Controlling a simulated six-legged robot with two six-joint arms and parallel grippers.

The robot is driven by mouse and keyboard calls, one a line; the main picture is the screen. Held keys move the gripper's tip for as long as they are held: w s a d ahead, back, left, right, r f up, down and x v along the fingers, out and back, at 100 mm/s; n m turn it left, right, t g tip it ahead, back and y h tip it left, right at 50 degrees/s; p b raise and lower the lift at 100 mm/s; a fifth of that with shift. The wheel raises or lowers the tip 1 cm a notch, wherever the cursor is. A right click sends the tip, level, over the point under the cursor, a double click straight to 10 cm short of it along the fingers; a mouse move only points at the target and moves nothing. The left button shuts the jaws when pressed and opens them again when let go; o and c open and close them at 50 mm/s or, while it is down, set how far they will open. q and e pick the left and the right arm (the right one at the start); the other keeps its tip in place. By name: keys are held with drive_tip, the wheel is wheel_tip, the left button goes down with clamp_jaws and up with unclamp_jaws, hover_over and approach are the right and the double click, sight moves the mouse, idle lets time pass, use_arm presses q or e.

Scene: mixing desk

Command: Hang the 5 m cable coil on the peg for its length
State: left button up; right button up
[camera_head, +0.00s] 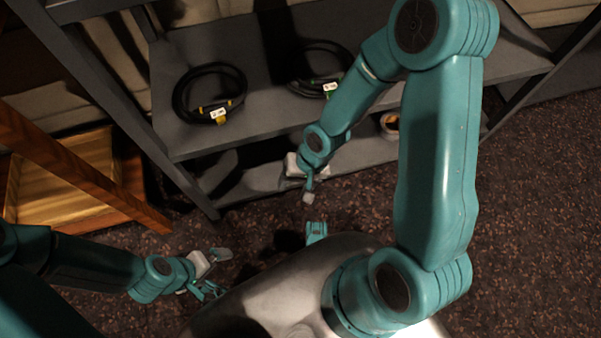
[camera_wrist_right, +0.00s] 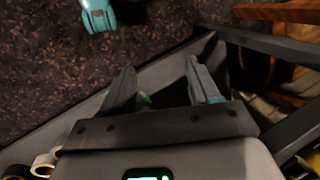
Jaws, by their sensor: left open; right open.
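A black cable coil with a yellow tie and a white label (camera_head: 208,95) lies flat on the grey shelf (camera_head: 270,120). A second black coil with a green tie and white label (camera_head: 318,72) lies to its right, partly behind my right arm. The lengths on the labels are too small to read. My right gripper (camera_head: 307,190) is open and empty, below the shelf's front edge; its spread fingers also show in the right wrist view (camera_wrist_right: 165,85). My left gripper (camera_head: 214,272) is open and empty above the floor, lower left. I see no peg in either view.
A lower shelf (camera_head: 250,183) lies under the coils. A roll (camera_head: 391,121) sits on it, and rolls show in the right wrist view (camera_wrist_right: 45,163). A grey rack post (camera_head: 85,80) and wooden furniture (camera_head: 70,175) stand at left. Dark speckled carpet (camera_head: 530,200) is clear at right.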

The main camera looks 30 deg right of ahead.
drive_tip(key=s+a+f+n, duration=0.3)
drive_tip(key=s+f, duration=0.3)
drive_tip(key=f, duration=0.1)
drive_tip(key=shift+s+a+f, duration=0.15)
drive_tip(key=shift+a+f, duration=0.05)
drive_tip(key=shift+f, duration=0.2)
